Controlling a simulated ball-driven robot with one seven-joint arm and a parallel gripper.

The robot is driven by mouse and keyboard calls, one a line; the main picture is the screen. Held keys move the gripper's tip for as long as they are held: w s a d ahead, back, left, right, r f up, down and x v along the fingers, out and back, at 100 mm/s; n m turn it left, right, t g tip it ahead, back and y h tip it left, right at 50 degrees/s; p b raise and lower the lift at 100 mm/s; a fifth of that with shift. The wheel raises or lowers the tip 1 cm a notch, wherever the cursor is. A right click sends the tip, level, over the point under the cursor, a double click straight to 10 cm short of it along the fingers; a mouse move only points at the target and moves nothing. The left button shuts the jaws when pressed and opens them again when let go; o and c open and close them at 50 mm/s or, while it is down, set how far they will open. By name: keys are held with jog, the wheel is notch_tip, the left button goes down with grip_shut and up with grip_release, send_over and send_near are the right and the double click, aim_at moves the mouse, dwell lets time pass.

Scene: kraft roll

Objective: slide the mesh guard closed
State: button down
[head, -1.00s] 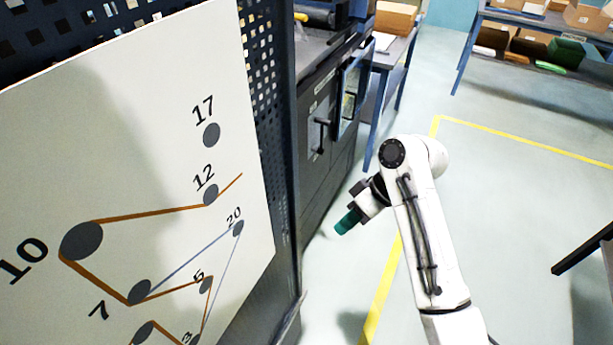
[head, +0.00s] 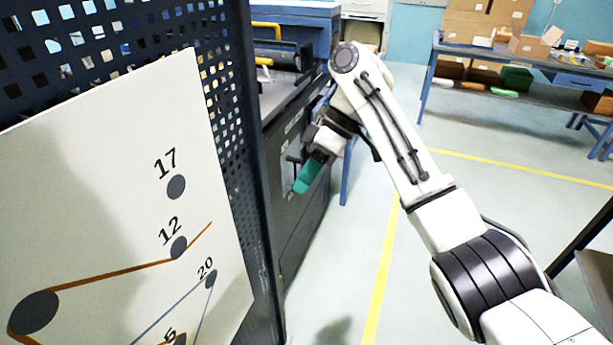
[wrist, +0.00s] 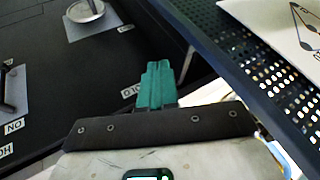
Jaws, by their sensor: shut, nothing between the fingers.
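My gripper (head: 303,184) has teal fingers that are shut and empty. In the head view it is in front of the dark machine front (head: 302,218), overlapping the bar handle there. In the wrist view the shut fingers (wrist: 157,80) point over the machine's dark surface, and I see no clear contact. A dark perforated mesh panel (head: 232,120) stands upright at the left, and in the wrist view it runs along the upper right (wrist: 262,68). A blue-framed panel on the machine front is mostly hidden behind my arm. I cannot tell which panel is the guard.
A white sheet with a numbered threading diagram (head: 110,200) is fixed on the perforated panel. A bar handle (wrist: 10,92) and a round knob (wrist: 85,10) show in the wrist view. A bench with boxes (head: 510,55) stands far back. The floor to the right is mostly clear.

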jog(key=s+a+f+p, duration=0.2)
jog(key=s+a+f, duration=0.2)
jog(key=s+f, duration=0.1)
jog(key=shift+s+a, duration=0.3)
jog(key=shift+s, duration=0.05)
dwell(0.3)
